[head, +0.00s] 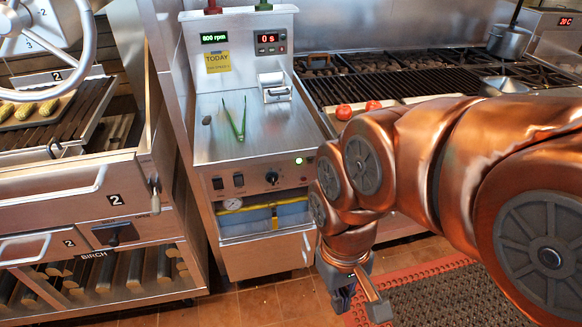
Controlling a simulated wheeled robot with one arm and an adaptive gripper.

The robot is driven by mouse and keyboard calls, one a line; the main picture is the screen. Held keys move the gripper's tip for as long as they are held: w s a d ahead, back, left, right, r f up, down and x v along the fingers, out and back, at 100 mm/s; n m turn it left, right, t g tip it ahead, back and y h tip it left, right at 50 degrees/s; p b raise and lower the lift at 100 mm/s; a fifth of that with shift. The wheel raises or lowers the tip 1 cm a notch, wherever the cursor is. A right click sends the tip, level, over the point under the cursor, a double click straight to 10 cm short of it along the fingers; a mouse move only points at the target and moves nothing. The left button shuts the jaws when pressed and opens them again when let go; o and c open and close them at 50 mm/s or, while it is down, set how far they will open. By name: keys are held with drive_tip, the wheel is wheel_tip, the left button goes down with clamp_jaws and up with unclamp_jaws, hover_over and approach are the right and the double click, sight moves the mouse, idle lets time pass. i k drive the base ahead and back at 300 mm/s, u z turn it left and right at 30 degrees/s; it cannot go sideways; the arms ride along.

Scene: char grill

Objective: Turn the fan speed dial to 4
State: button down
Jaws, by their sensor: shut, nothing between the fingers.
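A small black round dial (272,177) with a light mark sits on the front panel of the steel cabinet (243,95) in the middle of the head view. Its setting and any numbers around it are too small to read, and I cannot tell for certain that it is the fan speed dial. A green display (214,38) on the cabinet's back panel seems to read 800 rpm. My gripper (359,297) is shut and empty. It points down at lower right, below and to the right of the dial, apart from it.
Two black switches (228,181) and a gauge (232,204) share the cabinet front. A grill with a large wheel (43,45) stands at left. A grate range (420,75) is behind my arm. Floor shows in front of the cabinet.

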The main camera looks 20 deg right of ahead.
sight(272, 177)
drive_tip(key=z, duration=0.85)
drive_tip(key=k, duration=0.55)
drive_tip(key=u, duration=1.85)
